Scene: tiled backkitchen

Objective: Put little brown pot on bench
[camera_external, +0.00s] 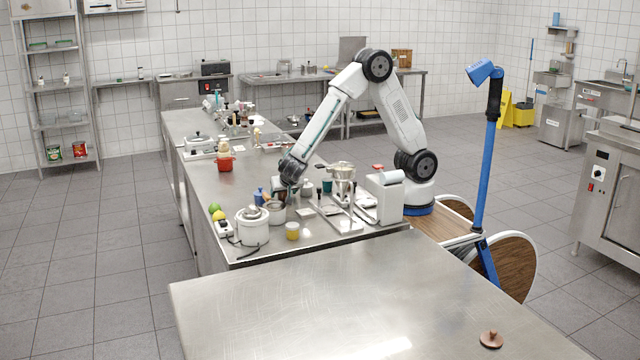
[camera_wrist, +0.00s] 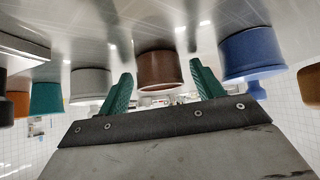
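A little brown pot (camera_wrist: 160,72) shows in the wrist view between the two green fingers of my gripper (camera_wrist: 161,78). The fingers are apart, with a gap on each side of the pot, so my gripper is open and empty. I cannot tell how far the pot reaches in between the fingers. The pot is hard to make out there among the arm's end and nearby items.
In the wrist view a blue pot (camera_wrist: 250,54) stands right of the brown pot and a grey one (camera_wrist: 90,85) left. In the external view a white cooker (camera_external: 252,228), a yellow cup (camera_external: 292,231) and a metal stand (camera_external: 342,215) crowd the bench. A brown lid (camera_external: 491,339) lies on the foreground bench.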

